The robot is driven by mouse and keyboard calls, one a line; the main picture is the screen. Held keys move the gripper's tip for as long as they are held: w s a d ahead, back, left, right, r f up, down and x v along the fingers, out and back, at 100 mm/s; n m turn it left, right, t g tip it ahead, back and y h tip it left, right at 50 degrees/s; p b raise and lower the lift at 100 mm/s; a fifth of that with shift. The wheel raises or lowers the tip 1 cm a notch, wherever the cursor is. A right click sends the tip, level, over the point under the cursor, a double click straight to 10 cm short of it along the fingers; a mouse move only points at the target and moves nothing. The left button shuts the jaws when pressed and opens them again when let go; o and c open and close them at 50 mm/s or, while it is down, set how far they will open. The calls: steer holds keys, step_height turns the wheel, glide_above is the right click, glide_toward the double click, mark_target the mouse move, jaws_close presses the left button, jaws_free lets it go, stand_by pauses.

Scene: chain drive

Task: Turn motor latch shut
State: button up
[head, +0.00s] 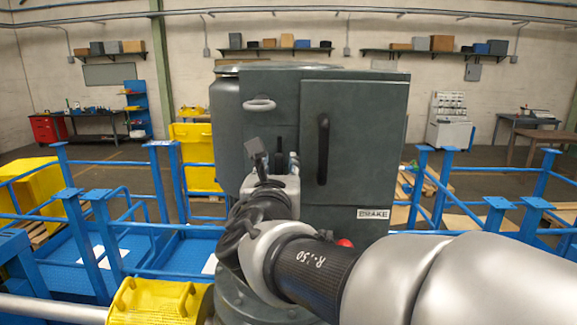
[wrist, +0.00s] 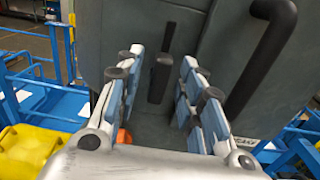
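The motor latch (wrist: 160,78) appears to be the short dark upright lever on the dark grey-green cabinet face (wrist: 207,50). In the wrist view it stands nearly upright between the fingers of my gripper (wrist: 163,62), with gaps on both sides. My gripper is open and empty, pointing at the cabinet face. In the head view my gripper (head: 279,163) is in front of the left part of the cabinet (head: 355,110), and its wrist hides part of the face. Whether the latch is fully shut cannot be told.
A long black door handle (head: 323,149) stands to the right of my gripper; it also shows in the wrist view (wrist: 262,55). A grey handle (head: 259,105) is higher up. Blue railings (head: 80,235) flank the cabinet. A red button (head: 345,243) sits low.

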steer(key=shift+c, duration=0.4)
jaws_close()
